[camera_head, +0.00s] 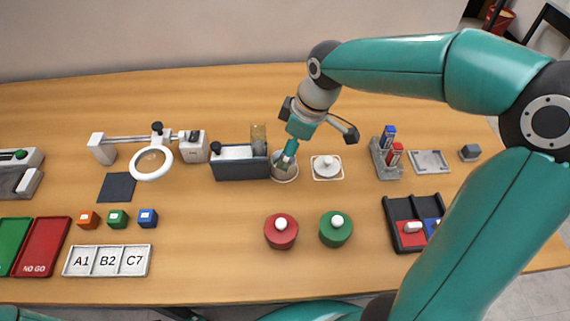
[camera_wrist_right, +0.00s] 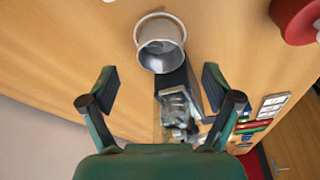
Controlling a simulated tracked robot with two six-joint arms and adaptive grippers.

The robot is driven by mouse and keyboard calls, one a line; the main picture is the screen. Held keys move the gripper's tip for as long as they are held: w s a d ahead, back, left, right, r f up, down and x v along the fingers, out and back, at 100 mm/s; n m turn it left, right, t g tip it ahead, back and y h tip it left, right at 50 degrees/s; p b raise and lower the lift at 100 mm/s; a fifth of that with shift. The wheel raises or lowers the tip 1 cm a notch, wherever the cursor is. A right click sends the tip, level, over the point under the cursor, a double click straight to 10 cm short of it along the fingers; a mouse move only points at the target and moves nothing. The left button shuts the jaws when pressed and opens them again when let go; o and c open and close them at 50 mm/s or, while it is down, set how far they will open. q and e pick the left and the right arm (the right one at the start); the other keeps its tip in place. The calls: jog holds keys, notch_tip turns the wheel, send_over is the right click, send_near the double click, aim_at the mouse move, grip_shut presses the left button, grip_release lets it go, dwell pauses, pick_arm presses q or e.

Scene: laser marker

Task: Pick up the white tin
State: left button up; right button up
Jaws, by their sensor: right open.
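The white tin (camera_head: 291,177) stands on the wooden table near its middle, just right of a dark box-shaped machine. My right gripper (camera_head: 286,160) hangs over it and hides part of it in the head view. In the right wrist view the tin (camera_wrist_right: 160,30) is open-topped, with a pale rim and a grey hollow inside. My right gripper (camera_wrist_right: 160,82) is open and empty there, with its fingers spread apart. The tin appears beyond the fingertips, roughly centred between them. My left gripper is not in view.
The dark machine (camera_head: 240,171) stands close left of the tin. A round white lid-like piece (camera_head: 326,168) lies close right. A red knobbed pot (camera_head: 281,233) and a green one (camera_head: 335,231) stand in front. Table between is clear.

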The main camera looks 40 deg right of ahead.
jog(key=shift+x, duration=3.15)
jog(key=shift+r, duration=0.1)
jog(key=c, duration=1.4)
jog(key=shift+c, duration=0.2)
